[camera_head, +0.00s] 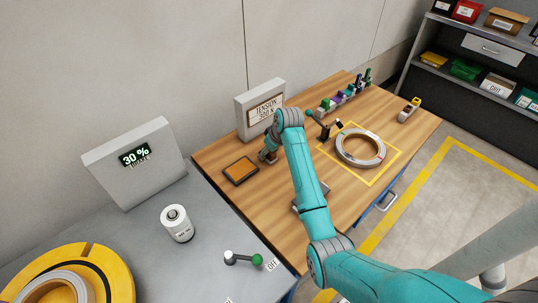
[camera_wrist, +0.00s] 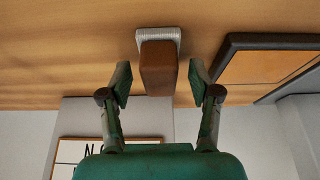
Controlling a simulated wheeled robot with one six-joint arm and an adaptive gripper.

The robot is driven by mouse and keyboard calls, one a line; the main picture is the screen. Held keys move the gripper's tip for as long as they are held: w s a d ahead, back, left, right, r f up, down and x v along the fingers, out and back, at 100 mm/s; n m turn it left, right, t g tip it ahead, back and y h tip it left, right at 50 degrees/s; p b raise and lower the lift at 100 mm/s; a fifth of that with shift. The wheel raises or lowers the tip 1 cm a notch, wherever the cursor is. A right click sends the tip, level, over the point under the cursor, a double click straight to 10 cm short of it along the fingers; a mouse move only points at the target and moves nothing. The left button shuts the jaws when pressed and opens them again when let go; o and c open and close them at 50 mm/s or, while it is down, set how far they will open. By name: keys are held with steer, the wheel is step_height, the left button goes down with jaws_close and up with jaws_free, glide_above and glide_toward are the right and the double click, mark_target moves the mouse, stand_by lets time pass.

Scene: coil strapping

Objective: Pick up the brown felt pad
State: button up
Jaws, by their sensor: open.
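In the wrist view a brown block (camera_wrist: 157,70), which looks like the brown felt pad, stands between my gripper's fingers. A pale ribbed piece (camera_wrist: 158,38) shows at its far end, against the wooden table. My gripper (camera_wrist: 160,80) is open, with one finger on each side of the brown block. A gap shows on both sides, so neither finger seems to touch it. In the head view my gripper (camera_head: 268,156) is low over the wooden table (camera_head: 225,150), in front of the tension sign; the brown pad cannot be made out clearly there.
A dark-rimmed tray (camera_head: 241,171) lies left of my gripper and shows at right in the wrist view (camera_wrist: 268,66). The tension sign box (camera_head: 244,118) stands close behind. A strapped ring (camera_head: 361,148) lies in a yellow square to the right. Small coloured items (camera_head: 345,94) line the back.

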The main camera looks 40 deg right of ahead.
jaws_close()
stand_by(0.3)
step_height(320, 180, up, 10)
steer(key=shift+f, duration=0.1)
stand_by(0.4)
steer(key=c, duration=0.7)
jaws_free()
steer(key=c, duration=0.4)
